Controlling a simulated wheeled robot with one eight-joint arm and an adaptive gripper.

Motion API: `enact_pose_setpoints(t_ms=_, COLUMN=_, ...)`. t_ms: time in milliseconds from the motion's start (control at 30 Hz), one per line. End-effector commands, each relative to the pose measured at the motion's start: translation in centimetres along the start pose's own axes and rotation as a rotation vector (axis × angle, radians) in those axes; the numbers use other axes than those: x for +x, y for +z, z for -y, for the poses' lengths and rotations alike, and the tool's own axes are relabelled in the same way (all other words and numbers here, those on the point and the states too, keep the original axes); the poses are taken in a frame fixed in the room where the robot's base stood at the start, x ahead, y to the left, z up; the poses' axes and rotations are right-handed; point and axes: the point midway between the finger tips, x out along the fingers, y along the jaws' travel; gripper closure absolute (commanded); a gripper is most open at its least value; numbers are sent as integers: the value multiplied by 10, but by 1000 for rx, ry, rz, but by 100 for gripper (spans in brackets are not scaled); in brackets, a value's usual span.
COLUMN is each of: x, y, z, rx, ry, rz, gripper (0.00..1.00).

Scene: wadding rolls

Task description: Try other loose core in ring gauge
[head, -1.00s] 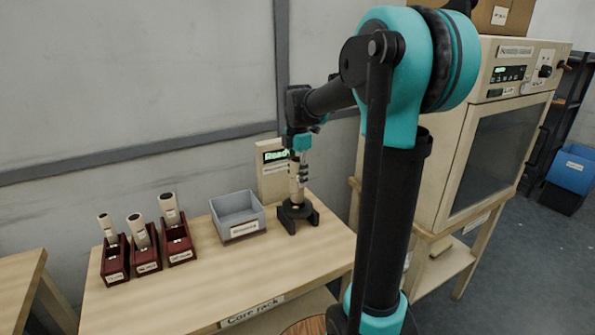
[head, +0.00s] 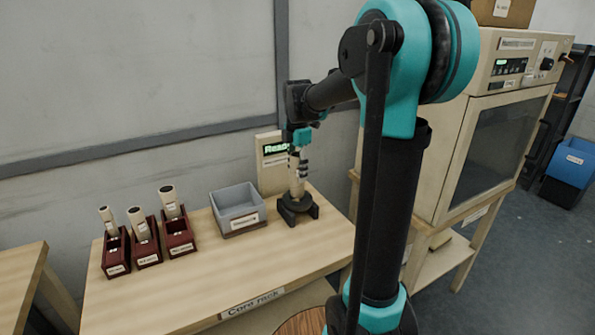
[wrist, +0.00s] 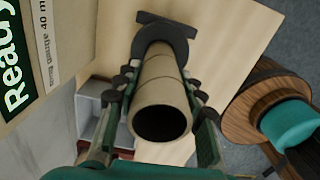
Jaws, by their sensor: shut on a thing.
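My gripper (head: 299,167) is shut on a beige hollow core (head: 296,186), held upright over the ring gauge. In the wrist view the gripper's fingers (wrist: 163,118) lie on both sides of the core (wrist: 161,88), whose open near end faces the camera. The dark ring gauge (head: 312,212) stands at the right end of the table, and it also shows in the wrist view (wrist: 166,18). The core's lower end meets the ring; how deep it sits inside is hidden. Several cores are in view: others (head: 170,202) stand tilted in dark red holders at the table's left.
A grey open bin (head: 238,208) sits left of the gauge. A display (head: 271,160) with green text stands behind the gauge. The table front (head: 240,275) is clear. A cream oven-like cabinet (head: 480,150) stands to the right. A round wooden top (head: 303,322) is at the bottom.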

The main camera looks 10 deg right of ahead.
Motion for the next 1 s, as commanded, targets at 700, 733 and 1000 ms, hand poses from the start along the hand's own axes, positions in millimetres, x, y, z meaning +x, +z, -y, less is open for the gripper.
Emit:
enact_pose_setpoints(t_ms=700, x=4, y=0, z=0, rx=0, ry=0, rz=0, gripper=90)
enact_pose_setpoints(t_ms=733, x=5, y=0, z=0, rx=0, ry=0, rz=0, gripper=90)
enact_pose_setpoints(t_ms=1000, x=8, y=0, z=0, rx=0, ry=0, rz=0, gripper=90)
